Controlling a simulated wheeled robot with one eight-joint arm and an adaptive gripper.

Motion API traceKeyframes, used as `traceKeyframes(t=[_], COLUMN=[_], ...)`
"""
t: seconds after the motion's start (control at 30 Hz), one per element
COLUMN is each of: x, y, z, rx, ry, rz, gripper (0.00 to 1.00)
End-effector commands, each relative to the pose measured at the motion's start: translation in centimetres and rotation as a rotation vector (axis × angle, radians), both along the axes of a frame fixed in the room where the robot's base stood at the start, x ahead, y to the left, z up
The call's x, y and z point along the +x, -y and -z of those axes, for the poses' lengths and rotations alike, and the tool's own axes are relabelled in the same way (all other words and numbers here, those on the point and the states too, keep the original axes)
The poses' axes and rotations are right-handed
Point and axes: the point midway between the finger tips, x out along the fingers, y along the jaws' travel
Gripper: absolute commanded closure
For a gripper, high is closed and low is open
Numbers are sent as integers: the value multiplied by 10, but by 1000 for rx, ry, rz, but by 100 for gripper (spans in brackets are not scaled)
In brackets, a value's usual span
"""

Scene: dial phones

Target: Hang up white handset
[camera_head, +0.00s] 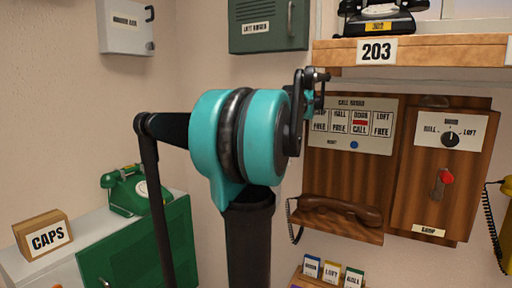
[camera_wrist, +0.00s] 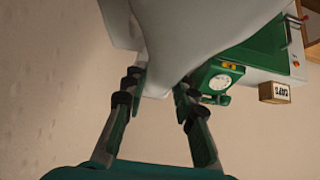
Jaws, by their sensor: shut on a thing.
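My gripper (camera_wrist: 158,92) shows in the wrist view, its two dark fingers shut on a large pale thing, which looks like the white handset (camera_wrist: 185,30). The handset is very close to the camera and runs out of the top of the picture, so its far end is hidden. It covers part of the view of the green cabinet. In the head view my teal and black arm fills the middle, and I cannot make out the white handset there. I see no white phone body or cradle for certain.
A green dial phone (camera_head: 126,191) stands on a cabinet beside a CAPS box (camera_head: 43,235). A brown handset (camera_head: 340,211) rests on the wooden call board at right. A black phone (camera_head: 377,18) sits on the 203 shelf (camera_head: 420,52). Several small cards stand below the board.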

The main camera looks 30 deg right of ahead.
Motion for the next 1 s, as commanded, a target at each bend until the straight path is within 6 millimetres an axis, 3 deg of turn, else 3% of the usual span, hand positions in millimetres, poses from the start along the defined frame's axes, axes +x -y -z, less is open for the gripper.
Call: traceKeyframes(t=[0.8, 0.83, 1.0], x=[0, 0, 0], y=[0, 0, 0], z=[13, 13, 13], rx=[0, 0, 0], ry=[0, 0, 0], rz=[0, 0, 0], gripper=[100, 70, 49])
